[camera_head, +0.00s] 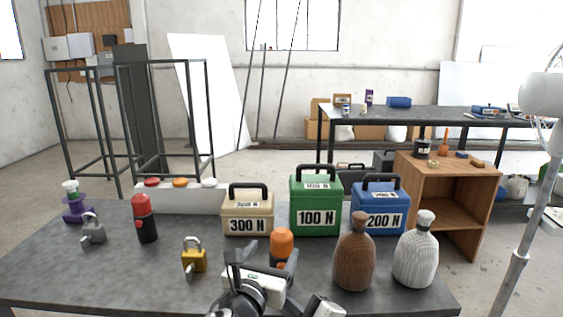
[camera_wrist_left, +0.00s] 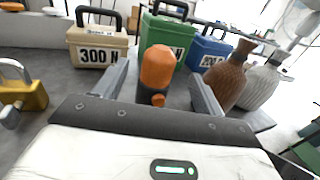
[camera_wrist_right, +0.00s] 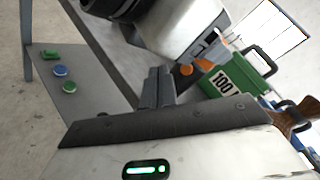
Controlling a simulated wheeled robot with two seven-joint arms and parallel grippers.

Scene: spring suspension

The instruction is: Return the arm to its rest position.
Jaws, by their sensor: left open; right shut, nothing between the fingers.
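My left gripper (camera_head: 265,256) is over the front middle of the dark table (camera_head: 60,262), fingers spread. In the left wrist view, an orange-topped dark cylinder (camera_wrist_left: 157,68) shows in the gap between the fingertips (camera_wrist_left: 158,78); no finger visibly grips it. It also shows in the head view (camera_head: 282,240), its lower part hidden by my gripper. In the right wrist view, my right gripper (camera_wrist_right: 157,88) has its fingers together with nothing between them. White and black parts of my other arm fill the top of that view.
Behind stand a beige 300 N case (camera_head: 247,211), a green 100 N case (camera_head: 315,207) and a blue 200 N case (camera_head: 379,209). A brown bottle (camera_head: 354,258) and a white bottle (camera_head: 416,256) stand right. A yellow padlock (camera_head: 194,258), red-topped cylinder (camera_head: 143,217) and grey padlock (camera_head: 93,230) are left.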

